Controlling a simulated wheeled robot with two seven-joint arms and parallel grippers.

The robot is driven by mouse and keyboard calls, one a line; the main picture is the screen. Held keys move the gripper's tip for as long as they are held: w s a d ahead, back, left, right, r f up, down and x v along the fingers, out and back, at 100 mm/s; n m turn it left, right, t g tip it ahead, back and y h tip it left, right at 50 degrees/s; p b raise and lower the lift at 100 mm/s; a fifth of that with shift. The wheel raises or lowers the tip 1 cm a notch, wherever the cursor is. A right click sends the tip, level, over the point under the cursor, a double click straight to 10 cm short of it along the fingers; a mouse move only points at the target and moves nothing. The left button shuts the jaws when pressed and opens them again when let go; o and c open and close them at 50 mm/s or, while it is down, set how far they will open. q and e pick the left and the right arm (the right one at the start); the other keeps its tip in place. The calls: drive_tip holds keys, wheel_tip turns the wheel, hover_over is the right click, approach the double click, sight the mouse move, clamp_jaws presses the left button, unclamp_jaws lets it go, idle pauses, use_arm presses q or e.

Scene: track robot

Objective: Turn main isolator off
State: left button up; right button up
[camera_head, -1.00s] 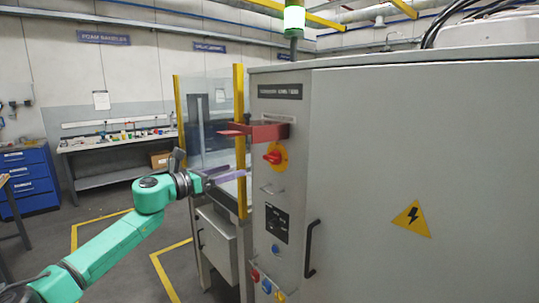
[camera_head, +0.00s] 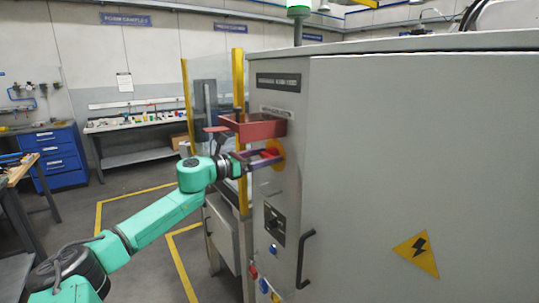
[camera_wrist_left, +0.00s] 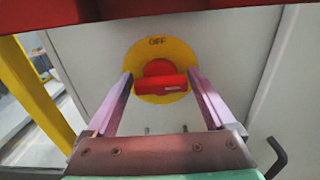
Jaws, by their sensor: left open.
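The main isolator is a red rotary handle on a round yellow plate (camera_head: 278,163) on the grey cabinet's narrow front. In the left wrist view the red handle (camera_wrist_left: 160,84) lies crosswise on its yellow plate (camera_wrist_left: 177,54), with lettering that looks like "OFF" above it. My left gripper (camera_head: 267,158) is at the isolator, and its fingers partly hide the handle in the head view. In the left wrist view the left gripper (camera_wrist_left: 160,78) is open, with one finger on each side of the handle; contact cannot be told. My right gripper is not in view.
A red tray-like box (camera_head: 255,127) juts from the cabinet just above my left gripper. A yellow post (camera_head: 239,100) stands close on the left. A black selector (camera_head: 274,224) and a dark door handle (camera_head: 304,258) are lower down. Open floor lies left.

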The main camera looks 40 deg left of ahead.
use_arm(q)
drive_tip(key=shift+s, duration=0.1)
drive_tip(key=c, duration=1)
drive_tip(key=shift+c, duration=0.2)
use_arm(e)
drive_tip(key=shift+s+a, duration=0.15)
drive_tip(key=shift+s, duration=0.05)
